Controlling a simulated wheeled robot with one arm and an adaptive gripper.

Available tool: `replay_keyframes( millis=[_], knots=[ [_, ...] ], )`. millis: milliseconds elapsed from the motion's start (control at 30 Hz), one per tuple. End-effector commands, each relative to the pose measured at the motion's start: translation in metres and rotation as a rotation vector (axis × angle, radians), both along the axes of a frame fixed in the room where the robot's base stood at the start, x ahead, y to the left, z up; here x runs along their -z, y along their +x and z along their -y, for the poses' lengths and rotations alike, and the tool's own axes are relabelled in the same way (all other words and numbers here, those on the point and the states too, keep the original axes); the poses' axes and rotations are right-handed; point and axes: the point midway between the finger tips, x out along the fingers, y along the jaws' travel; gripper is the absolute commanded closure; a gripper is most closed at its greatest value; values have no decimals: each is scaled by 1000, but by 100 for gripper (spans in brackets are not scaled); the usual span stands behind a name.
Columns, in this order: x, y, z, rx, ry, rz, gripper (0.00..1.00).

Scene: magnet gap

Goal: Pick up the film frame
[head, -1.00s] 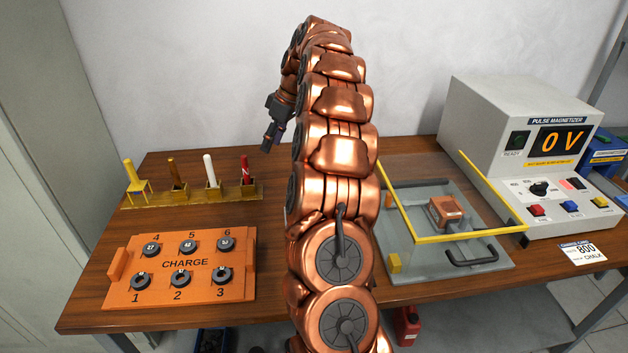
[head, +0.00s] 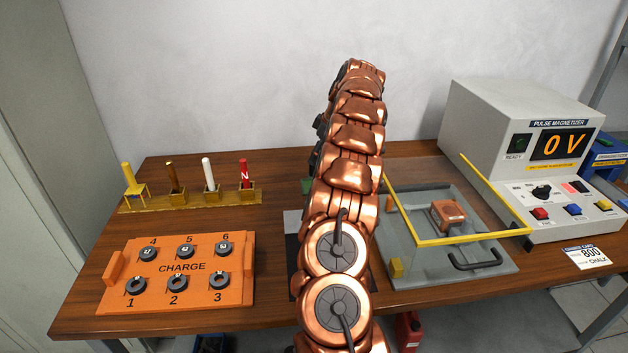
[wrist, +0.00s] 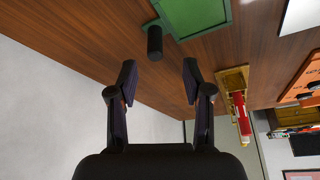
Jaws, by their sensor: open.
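The film frame appears to be the flat green frame (wrist: 197,14) with a dark stub handle (wrist: 154,42) lying on the wooden table at the top of the wrist view. In the head view only a small green piece (head: 306,186) shows beside my arm; the rest is hidden behind it. My gripper (wrist: 158,80) is open and empty. In the wrist view its two fingers are apart, with the handle beyond the tips and roughly in line with the gap between them. My arm hides the fingers in the head view.
A yellow rack (head: 190,201) with coloured rods stands at the back left; its red rod (wrist: 241,118) is right of my fingers in the wrist view. The orange CHARGE tray (head: 240,284) is front left. A grey plate (head: 410,273) with a yellow frame (head: 456,239) and the magnetizer (head: 497,112) are right.

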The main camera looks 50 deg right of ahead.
Motion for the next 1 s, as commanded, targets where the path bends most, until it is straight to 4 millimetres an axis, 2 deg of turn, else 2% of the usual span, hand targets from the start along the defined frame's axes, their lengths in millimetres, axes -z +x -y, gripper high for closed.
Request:
replay_keyframes(
  millis=[167,433,700,1000],
  knots=[
    [12,4,0,1,3,-2,50],
    [44,16,-1,-1,2,-3,50],
    [49,18,-2,0,1,0,50],
    [49,18,-1,0,1,0,80]
  ],
)
